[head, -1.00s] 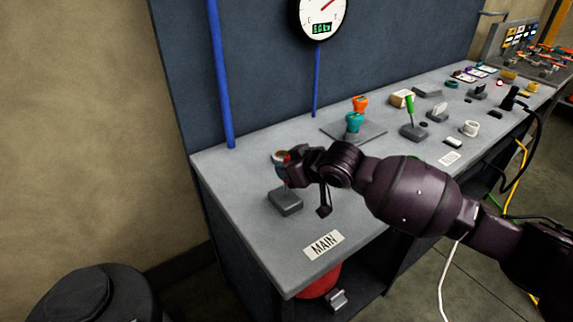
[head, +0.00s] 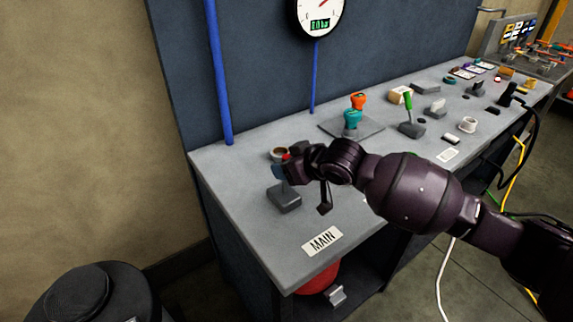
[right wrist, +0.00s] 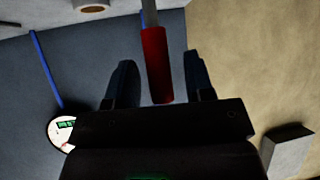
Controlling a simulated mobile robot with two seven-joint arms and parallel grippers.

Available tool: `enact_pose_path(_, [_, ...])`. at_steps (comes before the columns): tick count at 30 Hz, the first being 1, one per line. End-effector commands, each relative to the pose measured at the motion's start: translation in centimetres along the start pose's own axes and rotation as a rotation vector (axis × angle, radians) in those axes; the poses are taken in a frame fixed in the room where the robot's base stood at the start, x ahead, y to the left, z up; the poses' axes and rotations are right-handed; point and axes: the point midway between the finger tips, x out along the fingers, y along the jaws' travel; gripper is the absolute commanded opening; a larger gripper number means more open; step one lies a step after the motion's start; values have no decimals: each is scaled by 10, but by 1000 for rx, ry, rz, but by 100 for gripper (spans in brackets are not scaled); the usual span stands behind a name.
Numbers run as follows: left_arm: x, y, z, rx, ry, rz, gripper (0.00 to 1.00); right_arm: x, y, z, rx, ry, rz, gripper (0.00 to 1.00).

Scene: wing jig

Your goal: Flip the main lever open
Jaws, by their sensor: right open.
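The main lever has a grey base (head: 284,198) on the bench's near left corner, behind a MAIN label (head: 322,241). Its red handle (head: 286,156) is mostly hidden by my right gripper (head: 284,170) in the head view. In the right wrist view the red handle (right wrist: 156,62) and its grey shaft (right wrist: 150,14) stand between the two dark fingers of my right gripper (right wrist: 160,80). The fingers are open, with gaps on both sides of the handle. My left gripper is not in view.
A round cup-like part (head: 279,153) stands just behind the lever. A gauge (head: 319,14) hangs on the blue wall panel. A dark bin (head: 85,300) stands at lower left.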

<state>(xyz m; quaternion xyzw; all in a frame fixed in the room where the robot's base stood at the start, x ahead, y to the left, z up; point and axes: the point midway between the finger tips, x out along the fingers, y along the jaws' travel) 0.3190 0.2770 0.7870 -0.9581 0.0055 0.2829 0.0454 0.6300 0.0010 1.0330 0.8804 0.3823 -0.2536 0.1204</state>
Motion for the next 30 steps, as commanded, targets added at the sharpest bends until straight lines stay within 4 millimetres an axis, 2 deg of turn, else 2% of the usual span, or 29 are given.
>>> enact_pose_path(15, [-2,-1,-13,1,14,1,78,-85,1,0,-1,1,2,48])
enact_pose_path(21, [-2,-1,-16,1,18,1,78,-99,0,1,0,-2,1,48])
enact_pose_path(30, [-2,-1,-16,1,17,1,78,-101,0,0,0,-1,1,48])
